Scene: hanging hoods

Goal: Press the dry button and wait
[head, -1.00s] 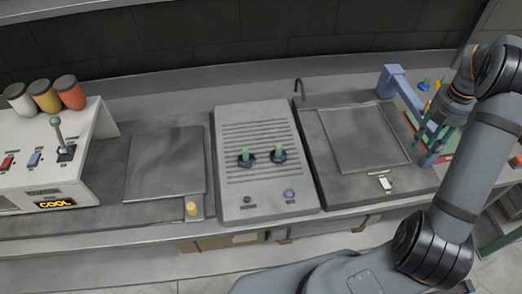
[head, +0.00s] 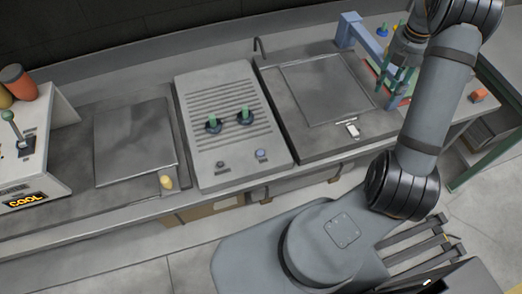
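The dry button cannot be singled out for certain, as the small labels are unreadable. The central vented panel (head: 228,135) has a dark round button (head: 220,165) and a blue round button (head: 261,154) on its front edge. Two green pegs in dark bases stand on the same panel. An orange button (head: 478,96) sits on the counter at the far right. My gripper (head: 396,82) is at the upper right, above the area beside the right-hand plate and apart from the central panel. Teal finger-like parts show below it, but their spacing is unclear among the clutter.
A blue post with an arm (head: 352,30) stands close left of my gripper. A white switch (head: 352,130) sits before the right dark plate (head: 325,90). A yellow knob (head: 167,183) is near the left plate (head: 135,140). A lever box with a COOL display (head: 25,199) is far left.

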